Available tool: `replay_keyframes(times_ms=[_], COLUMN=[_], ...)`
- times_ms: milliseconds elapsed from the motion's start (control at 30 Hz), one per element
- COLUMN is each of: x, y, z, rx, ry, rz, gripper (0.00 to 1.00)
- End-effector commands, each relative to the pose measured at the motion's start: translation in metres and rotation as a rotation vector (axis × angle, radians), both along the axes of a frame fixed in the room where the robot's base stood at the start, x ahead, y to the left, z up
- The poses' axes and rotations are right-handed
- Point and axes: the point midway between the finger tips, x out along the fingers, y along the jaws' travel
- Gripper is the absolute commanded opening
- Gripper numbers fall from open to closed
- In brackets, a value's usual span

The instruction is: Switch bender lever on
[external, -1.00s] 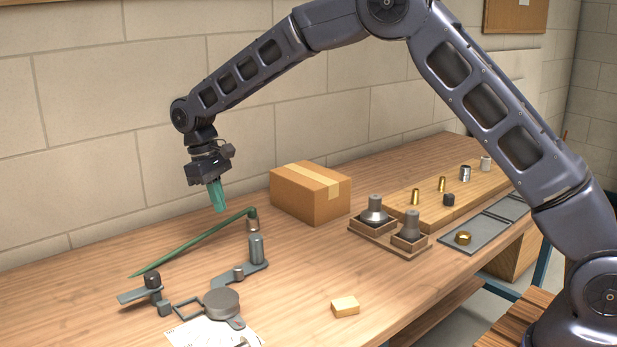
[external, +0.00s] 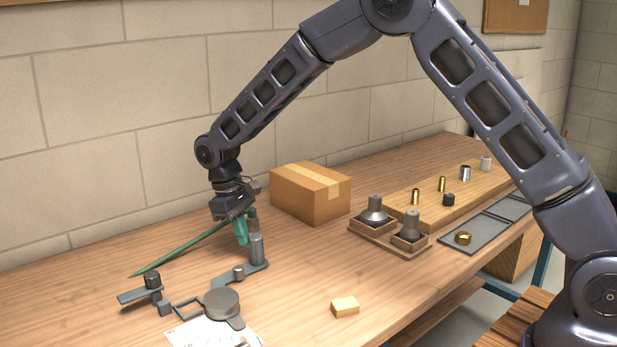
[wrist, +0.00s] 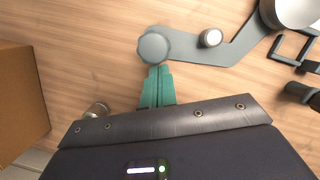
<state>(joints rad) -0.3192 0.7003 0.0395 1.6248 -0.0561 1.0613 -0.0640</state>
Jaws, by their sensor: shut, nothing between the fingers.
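The bender is a grey metal device on the wooden table, with a round grey disc (external: 222,302), flat arms and an upright cylindrical post (external: 256,248). In the wrist view the post's round top (wrist: 154,46) sits just beyond my fingertips, on a flat grey arm (wrist: 232,48) with a small pin. A long green bar (external: 170,257) slopes down to the left behind the bender. My gripper (external: 241,240) points down with its teal fingers shut and empty, just left of the post. It also shows in the wrist view (wrist: 157,74); whether it touches the post cannot be told.
A cardboard box (external: 308,195) stands behind and right of my gripper. A wooden holder (external: 372,246) with two grey fittings is further right. A small yellowish block (external: 345,307) lies at the front. The table between block and bender is clear.

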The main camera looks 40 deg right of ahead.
Motion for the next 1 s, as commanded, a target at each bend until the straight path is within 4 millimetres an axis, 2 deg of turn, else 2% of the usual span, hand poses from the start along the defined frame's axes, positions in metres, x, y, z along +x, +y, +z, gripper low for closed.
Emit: replay_keyframes(times_ms=[367, 567, 767, 1000], x=[-0.002, -0.014, -0.038, -0.078], y=[-0.002, -0.013, -0.029, -0.046], z=[0.0, 0.001, 0.001, 0.001], rx=[0.0, 0.0, 0.001, 0.0], ry=[0.0, 0.0, 0.0, 0.0], rz=[-0.017, -0.095, -0.244, -0.47], gripper=[0.0, 0.0, 0.0, 0.0])
